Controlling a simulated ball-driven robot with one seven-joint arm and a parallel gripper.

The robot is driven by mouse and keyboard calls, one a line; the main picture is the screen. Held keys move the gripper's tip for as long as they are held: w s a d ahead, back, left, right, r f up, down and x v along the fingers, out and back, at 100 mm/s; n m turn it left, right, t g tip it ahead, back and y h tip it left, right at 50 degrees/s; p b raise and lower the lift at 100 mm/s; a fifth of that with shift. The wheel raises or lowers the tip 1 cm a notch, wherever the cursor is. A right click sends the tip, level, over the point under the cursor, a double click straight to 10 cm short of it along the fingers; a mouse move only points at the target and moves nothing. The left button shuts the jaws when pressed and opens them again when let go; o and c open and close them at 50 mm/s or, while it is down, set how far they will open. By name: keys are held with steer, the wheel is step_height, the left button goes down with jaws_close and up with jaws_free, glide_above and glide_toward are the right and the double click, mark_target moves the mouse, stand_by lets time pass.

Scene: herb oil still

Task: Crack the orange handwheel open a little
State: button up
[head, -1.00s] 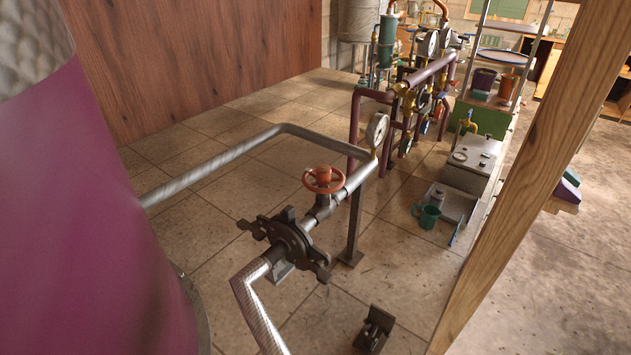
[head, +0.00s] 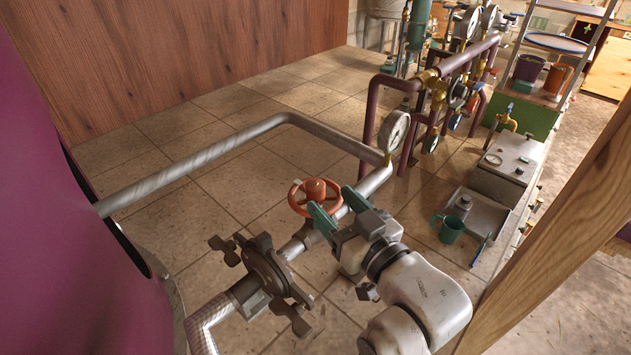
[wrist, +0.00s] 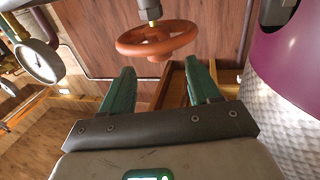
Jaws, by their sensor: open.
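The orange handwheel (head: 315,188) sits on a valve in the grey pipe, left of the pressure gauge. My gripper (head: 337,208) is at the wheel's right side, its green fingers open and pointing towards it. In the wrist view the wheel (wrist: 150,47) lies just beyond and between the open fingertips (wrist: 160,68), with nothing held. The fingers appear apart from the rim; in the head view one finger covers part of the valve below the wheel.
A pressure gauge (head: 394,131) stands on the pipe behind the wheel. A dark clamp (head: 265,275) joins the pipe in front. A wooden post (head: 560,215) rises at the right, and a large purple vessel (head: 75,250) fills the left. Tiled floor lies open behind the pipe.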

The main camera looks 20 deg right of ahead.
mark_target(321, 191)
steer(key=w, duration=0.4)
steer(key=w+p, duration=0.1)
steer(key=w, duration=0.1)
steer(key=shift+w+a, duration=0.2)
steer(key=shift+a, duration=0.2)
steer(key=shift+c, duration=0.3)
steer(key=c, duration=0.9)
